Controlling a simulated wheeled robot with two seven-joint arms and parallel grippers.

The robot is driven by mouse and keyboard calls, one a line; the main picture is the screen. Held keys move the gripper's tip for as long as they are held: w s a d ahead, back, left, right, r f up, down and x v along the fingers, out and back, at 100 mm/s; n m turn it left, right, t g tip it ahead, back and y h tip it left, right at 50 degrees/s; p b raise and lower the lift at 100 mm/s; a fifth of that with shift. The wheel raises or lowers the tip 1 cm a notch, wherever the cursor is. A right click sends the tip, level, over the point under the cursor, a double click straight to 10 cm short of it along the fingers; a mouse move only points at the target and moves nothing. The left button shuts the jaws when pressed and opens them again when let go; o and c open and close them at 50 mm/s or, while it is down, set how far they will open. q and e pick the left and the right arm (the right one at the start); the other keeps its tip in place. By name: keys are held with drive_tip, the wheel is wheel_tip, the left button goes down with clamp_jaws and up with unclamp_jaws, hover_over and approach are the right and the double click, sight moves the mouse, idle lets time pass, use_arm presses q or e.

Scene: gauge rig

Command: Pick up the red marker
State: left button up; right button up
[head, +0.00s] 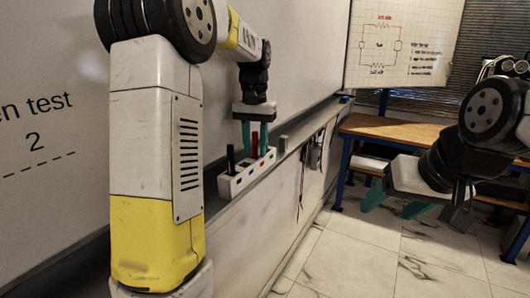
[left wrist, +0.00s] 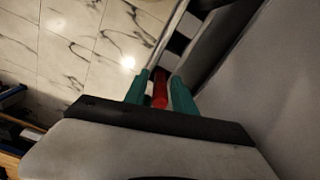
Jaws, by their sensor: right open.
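The red marker (head: 254,146) stands upright in a white slotted holder (head: 228,186) on the ledge below the whiteboard. My left gripper (head: 255,138) points down over the holder, its teal fingers on either side of the red marker. In the left wrist view the red marker (left wrist: 160,92) shows between the two teal fingers (left wrist: 160,94). It looks close to both, but I cannot tell whether they touch it. The marker's lower part is hidden in the holder. My right gripper (head: 396,203) is open and empty, over the floor at the right.
A black marker (head: 231,158) stands in the holder to the left of the red one. The whiteboard (head: 300,50) rises behind the ledge. A wooden table (head: 390,128) stands at the back right.

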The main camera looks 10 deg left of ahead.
use_arm(q)
clamp_jaws()
drive_tip(key=shift+r, duration=0.15)
